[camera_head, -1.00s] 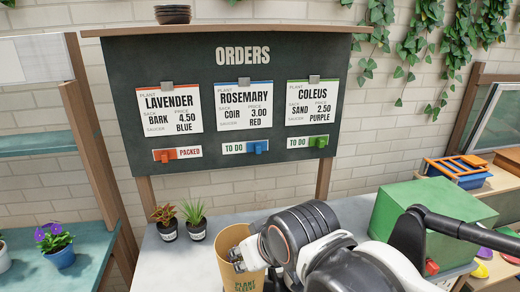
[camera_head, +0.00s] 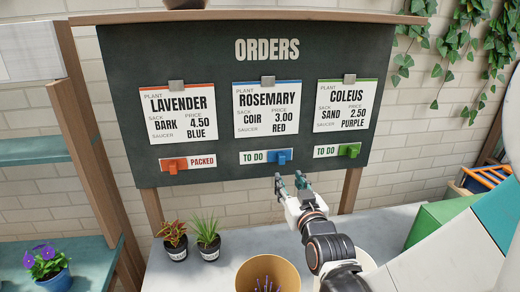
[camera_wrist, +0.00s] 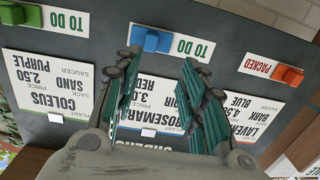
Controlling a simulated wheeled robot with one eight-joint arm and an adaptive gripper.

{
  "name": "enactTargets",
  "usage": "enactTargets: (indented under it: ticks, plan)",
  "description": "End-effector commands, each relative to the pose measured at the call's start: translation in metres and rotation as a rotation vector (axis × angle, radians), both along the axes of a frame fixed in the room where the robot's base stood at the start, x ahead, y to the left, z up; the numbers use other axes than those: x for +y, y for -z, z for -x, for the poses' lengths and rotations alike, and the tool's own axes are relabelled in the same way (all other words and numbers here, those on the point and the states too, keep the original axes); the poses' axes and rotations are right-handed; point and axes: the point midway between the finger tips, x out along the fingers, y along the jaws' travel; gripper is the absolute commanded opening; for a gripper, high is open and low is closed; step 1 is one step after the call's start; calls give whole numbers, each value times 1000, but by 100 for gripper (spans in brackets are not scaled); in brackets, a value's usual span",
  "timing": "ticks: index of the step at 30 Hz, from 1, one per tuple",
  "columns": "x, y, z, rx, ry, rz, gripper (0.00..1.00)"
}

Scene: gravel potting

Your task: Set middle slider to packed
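The middle slider is a blue block (camera_head: 278,156) on a white strip under the ROSEMARY card (camera_head: 267,109). It sits at the strip's right end, with TO DO (camera_head: 251,157) showing to its left. My gripper (camera_head: 289,180) is just below and slightly right of the blue slider, apart from it, pointing up at the board. In the wrist view, which is upside down, the gripper (camera_wrist: 160,65) has its two green-padded fingers spread with nothing between them. The blue slider (camera_wrist: 152,39) shows there beyond the fingertips.
The orange-red left slider (camera_head: 174,165) shows PACKED. The green right slider (camera_head: 349,150) shows TO DO. Below the board (camera_head: 230,75), two small potted plants (camera_head: 175,246) and a tan pot (camera_head: 267,274) stand on the grey bench. A green box (camera_head: 432,222) is at right.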

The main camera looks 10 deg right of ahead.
Motion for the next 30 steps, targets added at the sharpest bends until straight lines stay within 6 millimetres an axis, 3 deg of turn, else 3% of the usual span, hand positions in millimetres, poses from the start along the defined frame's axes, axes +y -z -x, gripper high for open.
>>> enactTargets:
  ticks: [11,24,30]
  plan:
    - [-2,-1,-15,-61,7,0,38]
    - [-2,0,-95,-59,7,0,38]
    - [-2,0,-116,-58,7,0,38]
